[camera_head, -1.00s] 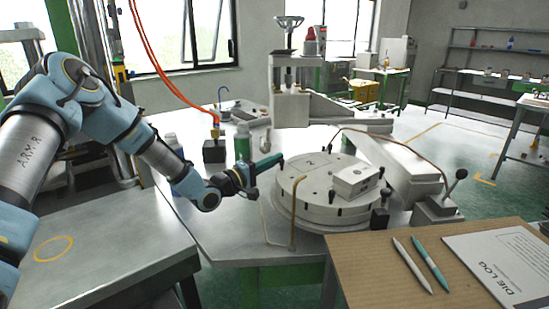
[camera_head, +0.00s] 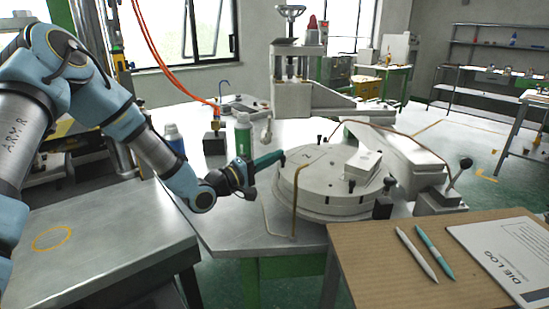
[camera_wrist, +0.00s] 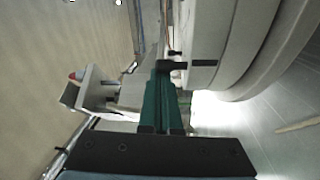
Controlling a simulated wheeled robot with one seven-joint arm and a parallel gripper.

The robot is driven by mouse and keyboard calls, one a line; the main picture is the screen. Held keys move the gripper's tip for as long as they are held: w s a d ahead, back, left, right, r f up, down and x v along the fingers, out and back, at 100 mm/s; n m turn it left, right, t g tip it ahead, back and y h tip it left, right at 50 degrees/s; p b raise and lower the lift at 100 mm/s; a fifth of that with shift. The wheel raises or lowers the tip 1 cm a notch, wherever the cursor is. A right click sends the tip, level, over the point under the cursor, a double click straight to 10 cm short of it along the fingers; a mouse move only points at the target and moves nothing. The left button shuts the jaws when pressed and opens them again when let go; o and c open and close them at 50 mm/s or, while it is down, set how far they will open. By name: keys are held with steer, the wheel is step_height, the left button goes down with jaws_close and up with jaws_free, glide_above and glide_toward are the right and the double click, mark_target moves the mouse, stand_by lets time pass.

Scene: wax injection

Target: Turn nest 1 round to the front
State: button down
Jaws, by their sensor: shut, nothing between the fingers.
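The round grey turntable (camera_head: 318,197) stands on the metal table, with a "2" (camera_head: 306,155) on its top toward the back left. No "1" is legible. A pale block (camera_head: 363,163) sits on the turntable's right part. Small black pegs stand around its rim. My gripper (camera_head: 281,155) is shut and empty, its fingertips at the turntable's back-left rim. In the wrist view, the green fingers (camera_wrist: 165,75) end beside the turntable's edge (camera_wrist: 215,45), close to a black peg (camera_wrist: 174,53); I cannot tell whether they touch it.
A bent brass rod (camera_head: 294,205) stands at the turntable's front left. A green bottle (camera_head: 243,135) is behind my gripper. A press (camera_head: 292,100) stands behind, and a black-knobbed lever (camera_head: 457,175) at right. A brown board (camera_head: 385,262) with pens and a log lies in front.

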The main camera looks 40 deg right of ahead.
steer(key=shift+s+a+f+b, duration=0.1)
steer(key=shift+s+a+b, duration=0.4)
steer(key=shift+s, duration=0.3)
steer(key=shift+s+a+b, duration=0.4)
steer(key=shift+s+b, duration=0.1)
steer(key=shift+s, duration=0.3)
steer(key=shift+s+a+b, duration=0.25)
steer(key=shift+s+b, duration=0.2)
steer(key=shift+s, duration=0.2)
steer(key=shift+s+a+b, duration=0.25)
steer(key=shift+s+b, duration=0.2)
steer(key=shift+s, duration=0.15)
steer(key=shift+s+a+b, duration=0.15)
steer(key=shift+s+b, duration=0.45)
steer(key=shift+s, duration=0.2)
steer(key=shift+s+a+b, duration=0.15)
steer(key=shift+s+b, duration=0.4)
steer(key=shift+s, duration=0.2)
steer(key=shift+s+b, duration=0.95)
steer(key=shift+s, duration=0.45)
steer(key=shift+a, duration=0.1)
steer(key=a+f+b, duration=0.1)
steer(key=a+b, duration=0.2)
steer(key=a, duration=0.7)
steer(key=shift+w+a, duration=0.25)
steer(key=shift+w, duration=0.15)
